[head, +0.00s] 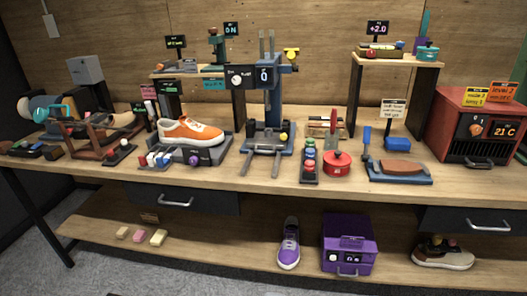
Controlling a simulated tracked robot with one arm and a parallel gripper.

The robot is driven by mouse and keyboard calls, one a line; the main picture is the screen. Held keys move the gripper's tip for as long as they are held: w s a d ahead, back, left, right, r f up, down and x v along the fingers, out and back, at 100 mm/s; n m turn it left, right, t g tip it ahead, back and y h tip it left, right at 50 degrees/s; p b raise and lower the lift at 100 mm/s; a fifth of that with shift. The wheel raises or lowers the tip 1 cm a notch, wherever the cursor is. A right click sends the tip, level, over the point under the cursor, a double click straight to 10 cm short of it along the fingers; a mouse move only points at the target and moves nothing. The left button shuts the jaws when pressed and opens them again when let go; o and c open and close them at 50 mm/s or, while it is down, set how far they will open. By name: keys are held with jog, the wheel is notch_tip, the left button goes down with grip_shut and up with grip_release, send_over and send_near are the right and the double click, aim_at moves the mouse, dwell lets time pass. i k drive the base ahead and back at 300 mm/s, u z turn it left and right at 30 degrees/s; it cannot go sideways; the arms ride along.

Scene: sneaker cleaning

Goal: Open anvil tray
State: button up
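A blue press (273,100) stands in the middle of the workbench, with a display reading 0 on its head. At its foot is a dark base (262,140) with two pale rods and a grey bar at the front. This base looks like the likeliest anvil tray, but no label on it is readable and I cannot tell whether it is open. A small yellow knob (283,137) sits on the base. My gripper is not in view.
An orange sneaker (190,132) sits left of the press. Red and coloured buttons (309,160), a red pot (336,164) and a red oven (470,130) stand to its right. Dark drawers with handles (176,203) hang under the bench (230,178). A purple box (348,244) is on the lower shelf.

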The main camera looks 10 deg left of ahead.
aim_at(266, 139)
jog(key=z, duration=0.35)
jog(key=i, duration=1.3)
jog(key=u, duration=0.45)
